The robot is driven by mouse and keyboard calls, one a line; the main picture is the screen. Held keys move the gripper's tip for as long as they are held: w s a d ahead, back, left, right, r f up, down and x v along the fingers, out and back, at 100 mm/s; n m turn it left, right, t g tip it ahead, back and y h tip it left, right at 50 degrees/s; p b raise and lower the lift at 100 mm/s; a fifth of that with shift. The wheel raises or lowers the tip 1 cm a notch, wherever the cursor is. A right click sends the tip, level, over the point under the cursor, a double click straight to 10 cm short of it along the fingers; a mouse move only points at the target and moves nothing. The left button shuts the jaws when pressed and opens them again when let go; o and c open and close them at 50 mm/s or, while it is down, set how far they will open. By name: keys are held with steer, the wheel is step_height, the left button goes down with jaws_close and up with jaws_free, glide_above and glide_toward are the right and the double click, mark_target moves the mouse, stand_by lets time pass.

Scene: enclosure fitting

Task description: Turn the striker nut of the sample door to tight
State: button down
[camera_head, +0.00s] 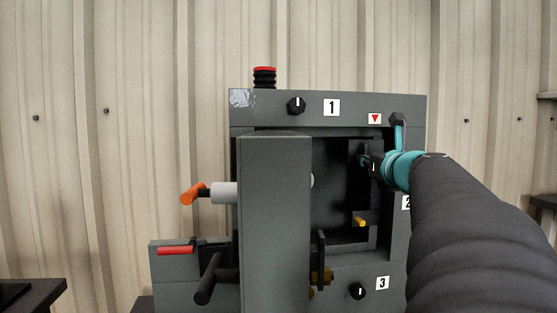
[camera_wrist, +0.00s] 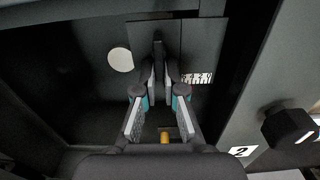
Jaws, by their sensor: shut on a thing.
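My gripper (camera_wrist: 163,75) reaches into the open front of the grey enclosure (camera_head: 330,112), at the upper right of the opening; it shows small in the head view (camera_head: 366,158). Its fingers are shut on a narrow dark upright part (camera_wrist: 158,48) in front of a grey inner panel. The fingers hide much of this part, so I cannot tell whether it is the striker nut. A thick grey door (camera_head: 275,225) stands open toward me and covers the left part of the opening.
A black knob with a white mark (camera_wrist: 290,128) is right of my gripper, near label 2 (camera_wrist: 240,151). A yellow peg (camera_head: 360,221) is below. Knobs 1 (camera_head: 297,105) and 3 (camera_head: 357,291) are on the front. An orange-ended handle (camera_head: 193,193) sticks out left.

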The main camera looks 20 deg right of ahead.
steer(key=c, duration=1.3)
jaws_free()
steer(key=v, duration=0.7)
steer(key=shift+s, duration=0.25)
steer(key=shift+a, duration=0.15)
